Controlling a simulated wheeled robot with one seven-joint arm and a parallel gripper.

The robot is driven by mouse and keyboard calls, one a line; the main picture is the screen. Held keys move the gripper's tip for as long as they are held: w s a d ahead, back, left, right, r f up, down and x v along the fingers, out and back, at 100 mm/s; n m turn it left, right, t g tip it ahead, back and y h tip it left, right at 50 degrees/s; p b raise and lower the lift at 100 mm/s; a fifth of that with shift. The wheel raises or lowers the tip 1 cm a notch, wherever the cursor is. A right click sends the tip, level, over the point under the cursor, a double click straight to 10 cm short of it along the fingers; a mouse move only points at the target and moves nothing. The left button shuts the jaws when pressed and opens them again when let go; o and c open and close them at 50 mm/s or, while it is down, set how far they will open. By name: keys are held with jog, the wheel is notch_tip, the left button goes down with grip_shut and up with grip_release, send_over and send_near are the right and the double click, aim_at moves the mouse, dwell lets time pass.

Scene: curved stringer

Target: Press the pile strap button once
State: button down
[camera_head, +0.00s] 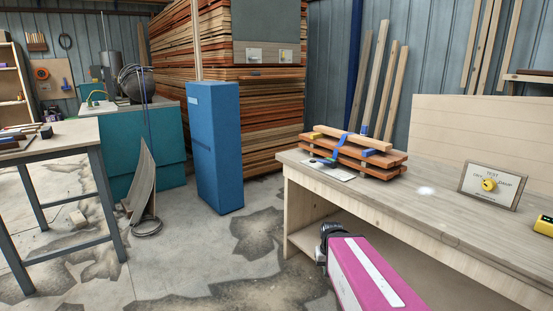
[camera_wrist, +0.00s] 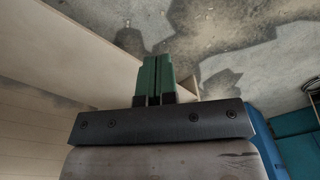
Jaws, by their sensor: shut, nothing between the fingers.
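A pile of reddish-brown boards (camera_head: 368,158) lies on the right workbench, with a paler board on top and a blue strap (camera_head: 343,146) over it. A small green and dark item (camera_head: 322,161) sits beside the pile, near a white sheet (camera_head: 330,171); I cannot tell whether it holds the strap button. My magenta arm rises in front of the bench, below the pile. Its dark end shows in the head view, but the fingertips there cannot be made out. In the wrist view my gripper (camera_wrist: 157,58) has its green fingers together and empty, apart from the pile.
The workbench (camera_head: 440,208) also carries a dial board (camera_head: 490,185) with a yellow knob and a yellow item (camera_head: 544,225) at the right edge. A blue cabinet (camera_head: 217,150) stands left of the bench. Floor between it and the left table (camera_head: 60,135) is partly clear.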

jog(key=shift+s+f, duration=0.2)
jog(key=shift+s, duration=0.25)
jog(key=shift+w, duration=0.1)
